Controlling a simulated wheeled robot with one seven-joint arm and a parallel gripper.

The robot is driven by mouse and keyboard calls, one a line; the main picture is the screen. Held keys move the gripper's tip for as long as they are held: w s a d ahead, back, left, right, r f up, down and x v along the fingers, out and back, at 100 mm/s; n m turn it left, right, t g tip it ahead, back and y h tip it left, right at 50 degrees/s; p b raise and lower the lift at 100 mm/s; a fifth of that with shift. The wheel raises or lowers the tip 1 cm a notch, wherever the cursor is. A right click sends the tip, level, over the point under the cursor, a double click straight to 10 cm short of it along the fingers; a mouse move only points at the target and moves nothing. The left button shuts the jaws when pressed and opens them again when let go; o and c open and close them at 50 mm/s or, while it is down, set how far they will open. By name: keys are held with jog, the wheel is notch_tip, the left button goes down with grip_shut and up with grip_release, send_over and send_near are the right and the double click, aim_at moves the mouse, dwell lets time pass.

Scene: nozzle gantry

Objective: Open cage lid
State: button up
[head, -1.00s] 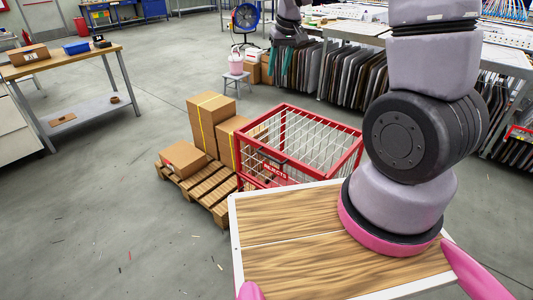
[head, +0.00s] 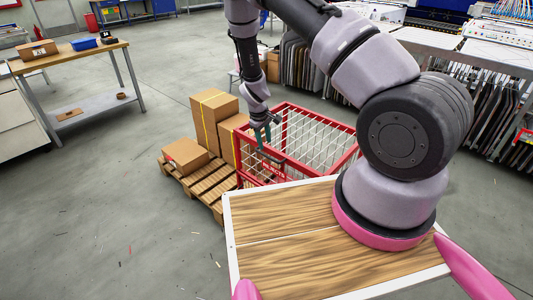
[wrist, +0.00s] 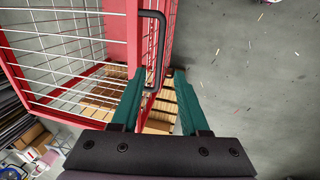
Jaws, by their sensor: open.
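The red cage (head: 345,160) with white wire mesh stands in front of me, beyond my wooden top, with a "REJECTS" sign on its near side. Its lid of red frame and wire mesh (wrist: 62,45) fills the upper left of the wrist view and looks closed. A black bar handle (wrist: 158,50) sits on the lid's red edge. My gripper (head: 265,148) is over the cage's left side. In the wrist view my gripper (wrist: 158,75) is open, its green fingers on either side of the handle's lower end. I cannot tell whether they touch it.
Cardboard boxes (head: 213,115) stand on a wooden pallet (head: 205,185) close to the cage's left. A workbench (head: 75,60) is at the far left. Racks of hanging panels (head: 310,70) stand behind.

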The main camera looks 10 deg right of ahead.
aim_at(267, 156)
jog(key=f, duration=0.4)
jog(key=w+d+f, duration=0.1)
jog(key=f, duration=0.2)
grip_shut()
dwell(1.3)
